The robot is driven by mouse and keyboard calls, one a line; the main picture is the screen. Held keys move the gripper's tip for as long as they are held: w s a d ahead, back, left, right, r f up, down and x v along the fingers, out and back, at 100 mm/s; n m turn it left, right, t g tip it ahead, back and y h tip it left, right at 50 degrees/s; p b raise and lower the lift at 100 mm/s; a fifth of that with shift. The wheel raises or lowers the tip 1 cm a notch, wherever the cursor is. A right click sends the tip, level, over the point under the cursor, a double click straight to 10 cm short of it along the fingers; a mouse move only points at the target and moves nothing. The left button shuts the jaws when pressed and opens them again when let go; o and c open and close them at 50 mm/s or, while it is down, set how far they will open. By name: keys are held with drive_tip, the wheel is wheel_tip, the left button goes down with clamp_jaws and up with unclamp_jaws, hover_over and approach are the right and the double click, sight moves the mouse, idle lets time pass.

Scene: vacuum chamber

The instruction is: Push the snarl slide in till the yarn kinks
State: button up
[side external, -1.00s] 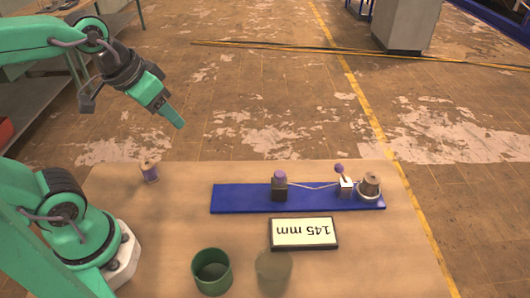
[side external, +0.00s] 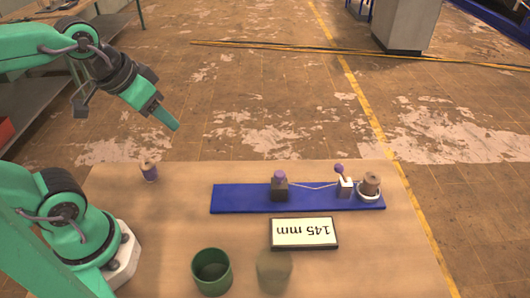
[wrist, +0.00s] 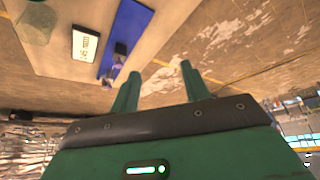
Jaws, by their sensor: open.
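A long blue board (side external: 235,197) lies on the table. A dark block with a purple knob (side external: 279,187) stands on it left of centre, probably the snarl slide. Pale yarn (side external: 315,186) runs from it, sagging slightly, to a white block (side external: 345,187) with a purple ball on a stem. A brown yarn spool (side external: 371,184) sits in a white dish at the board's right end. My gripper (side external: 172,121) is open and empty, high up and left of the board, touching nothing. In the wrist view its two fingers (wrist: 160,82) are apart, with the blue board (wrist: 130,25) beyond.
A display (side external: 304,233) reading 145 mm, upside down, lies in front of the board. A green cup (side external: 212,271) and a greenish translucent cup (side external: 274,271) stand at the front. The table's right front is clear.

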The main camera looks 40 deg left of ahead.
drive_tip(key=w+d+f+g, duration=0.1)
drive_tip(key=w+d+g, duration=0.2)
drive_tip(key=w+d, duration=0.5)
drive_tip(key=g, duration=0.2)
hover_over(280, 173)
wheel_tip(280, 173, down, 8)
drive_tip(key=shift+s+a+r, duration=0.1)
drive_tip(key=shift+a, duration=0.05)
drive_tip(key=shift+d, duration=0.2)
drive_tip(key=shift+f, duration=0.25)
drive_tip(key=shift+f, duration=3.8)
clamp_jaws()
